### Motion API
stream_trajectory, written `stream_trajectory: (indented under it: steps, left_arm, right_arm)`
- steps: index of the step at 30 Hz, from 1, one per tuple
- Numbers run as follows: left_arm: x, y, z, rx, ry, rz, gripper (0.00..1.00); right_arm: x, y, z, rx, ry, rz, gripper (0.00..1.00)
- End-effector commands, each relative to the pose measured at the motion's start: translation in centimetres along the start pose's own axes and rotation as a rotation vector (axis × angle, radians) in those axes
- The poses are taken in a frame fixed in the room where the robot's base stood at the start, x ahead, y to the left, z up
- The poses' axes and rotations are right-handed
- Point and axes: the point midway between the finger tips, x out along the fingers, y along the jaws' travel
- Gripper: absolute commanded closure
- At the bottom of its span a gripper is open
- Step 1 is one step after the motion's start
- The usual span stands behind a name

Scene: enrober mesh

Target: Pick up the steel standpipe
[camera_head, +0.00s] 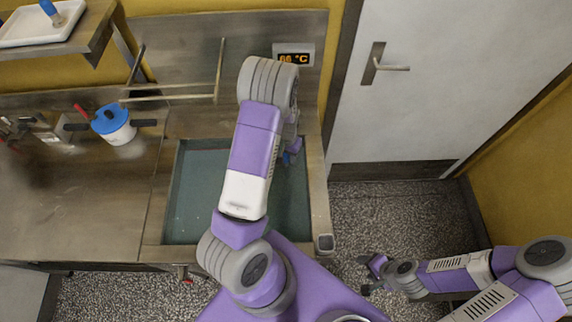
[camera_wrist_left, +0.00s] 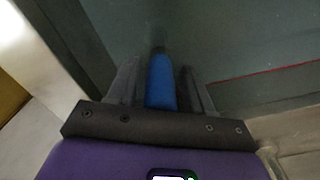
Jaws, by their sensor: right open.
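My left gripper (camera_head: 289,158) reaches down into the sink basin (camera_head: 200,190) near its right wall, partly behind my arm. In the left wrist view its two dark fingers (camera_wrist_left: 162,85) stand on either side of a blue, upright-looking grip (camera_wrist_left: 161,82) with a dark end. Narrow dark gaps seem to show beside it, so I cannot tell whether the fingers press on it. The blue piece may be the standpipe's top; no bare steel pipe shows. My right gripper (camera_head: 368,274) is open and empty, low over the floor at the right.
The sink's steel rim surrounds the basin. A white pot with a blue lid (camera_head: 112,122) stands on the counter (camera_head: 75,200) at the left. A door (camera_head: 450,80) is at the right.

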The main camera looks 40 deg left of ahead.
Motion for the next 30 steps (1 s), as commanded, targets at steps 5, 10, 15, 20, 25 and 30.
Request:
stream_trajectory:
  steps: [5,10,15,20,25,30]
  left_arm:
    - [0.0,0.0,0.0,0.0,0.0,0.0,0.78]
    - [0.0,0.0,0.0,0.0,0.0,0.0,1.0]
    - [-0.1,0.0,0.0,0.0,0.001,0.0,1.0]
    - [-0.1,0.0,0.0,0.0,0.001,0.0,1.0]
    - [-1.6,0.0,-0.2,0.0,0.006,0.0,1.0]
    - [-5.0,0.1,-0.2,0.001,0.007,0.001,1.0]
  right_arm:
    - [0.0,0.0,0.0,0.0,0.0,0.0,0.41]
    - [0.0,0.0,0.0,0.0,0.0,0.0,0.41]
    - [0.0,0.0,0.0,0.0,0.0,0.0,0.41]
    - [0.0,0.0,0.0,0.0,0.0,0.0,0.41]
    - [-0.2,-0.1,0.0,0.0,0.0,0.0,0.41]
    - [-0.6,-0.2,0.0,0.0,0.0,0.0,0.41]
